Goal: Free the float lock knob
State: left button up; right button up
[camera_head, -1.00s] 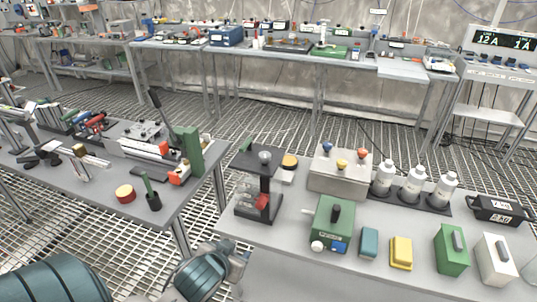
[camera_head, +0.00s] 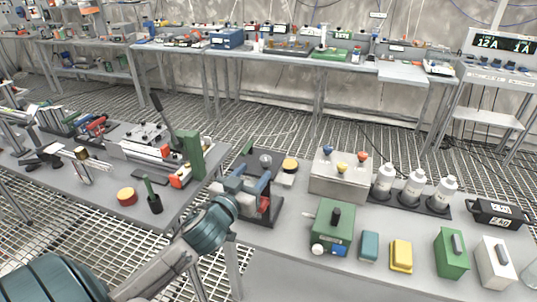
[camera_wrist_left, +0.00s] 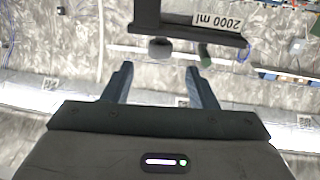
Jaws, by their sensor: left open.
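A black stand (camera_head: 276,208) with a round grey knob (camera_head: 265,160) on top stands at the left end of the near bench. Which part is the float lock knob I cannot tell for sure. My left gripper (camera_head: 252,174) is in front of the stand, fingers toward it, and hides much of its middle. In the left wrist view its two fingers (camera_wrist_left: 157,78) are apart with nothing between them. My right gripper is out of view.
A green box (camera_head: 334,222) with a black knob and a steel box (camera_head: 338,178) with coloured knobs stand right of the stand. White bottles (camera_head: 414,188) stand further right. A left bench (camera_head: 110,190) holds tools; a gap with grating separates the benches.

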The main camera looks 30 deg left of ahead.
aim_at(268, 156)
pick_arm(q)
jog(key=w+p, duration=0.1)
jog(key=w, duration=0.5)
jog(key=w+a+p, duration=0.1)
jog(key=w, duration=0.2)
jog(key=shift+w+p, duration=0.25)
jog(key=shift+p, duration=0.1)
jog(key=c, duration=1)
